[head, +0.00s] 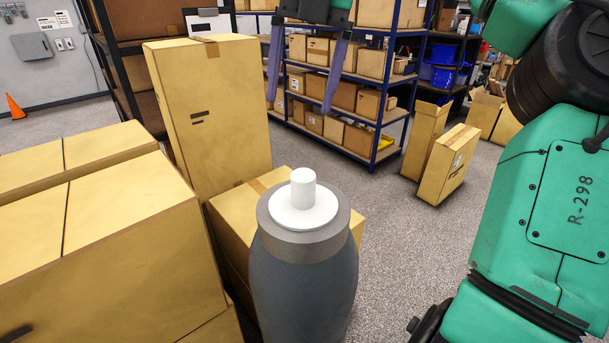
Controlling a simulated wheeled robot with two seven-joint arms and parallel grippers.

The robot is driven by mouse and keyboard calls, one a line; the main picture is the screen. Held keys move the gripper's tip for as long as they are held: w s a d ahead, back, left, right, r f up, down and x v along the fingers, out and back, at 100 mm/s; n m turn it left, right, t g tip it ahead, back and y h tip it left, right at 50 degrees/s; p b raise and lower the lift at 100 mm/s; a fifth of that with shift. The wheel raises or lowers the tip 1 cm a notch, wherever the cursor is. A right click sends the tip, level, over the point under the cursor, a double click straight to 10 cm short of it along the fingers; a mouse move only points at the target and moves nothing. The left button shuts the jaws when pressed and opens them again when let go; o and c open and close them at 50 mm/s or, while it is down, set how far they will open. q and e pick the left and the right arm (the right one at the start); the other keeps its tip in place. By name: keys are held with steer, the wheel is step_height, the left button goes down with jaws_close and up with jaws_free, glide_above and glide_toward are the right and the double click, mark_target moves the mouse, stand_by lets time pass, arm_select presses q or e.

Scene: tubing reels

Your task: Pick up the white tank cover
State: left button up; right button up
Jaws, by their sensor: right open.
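The white tank cover (303,212) is a round disc with an upright knob in its middle. It sits on top of the dark grey tank (303,288), inside the tank's lighter grey collar. The tank stands upright at the bottom centre; its base is cut off. My right gripper (300,106) shows at the top centre, with two purple fingers spread apart, pointing down and empty. In the picture it is above the cover and apart from it. My left gripper is not in view.
Large cardboard boxes (120,240) crowd the left, and a lower box (238,215) is close behind the tank. A blue shelf rack (376,126) with boxes stands at the back. Two boxes (447,163) stand on the floor to the right. Grey floor (405,235) lies clear right of the tank.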

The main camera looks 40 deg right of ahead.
steer(key=s+a+r+g+h, duration=0.1)
steer(key=s+a+h, duration=0.1)
steer(key=s+a, duration=0.15)
glide_above(303, 173)
steer(key=f, duration=0.4)
steer(key=shift+s+a+f, duration=0.15)
steer(key=shift+a, duration=0.25)
steer(key=f, duration=0.2)
steer(key=d+f, duration=0.1)
steer(key=f, duration=0.1)
steer(key=shift+d+f, duration=0.1)
steer(key=shift+f, duration=0.3)
steer(key=f, duration=0.1)
steer(key=f+p, duration=0.1)
steer(key=f, duration=0.1)
steer(key=f+p, duration=0.1)
steer(key=f, duration=0.1)
steer(key=shift+a, duration=0.35)
steer(key=shift+d+f, duration=0.15)
steer(key=shift+d, duration=0.15)
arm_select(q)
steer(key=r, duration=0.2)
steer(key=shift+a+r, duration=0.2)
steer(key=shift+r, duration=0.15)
arm_select(e)
steer(key=shift+a, duration=0.15)
jaws_close()
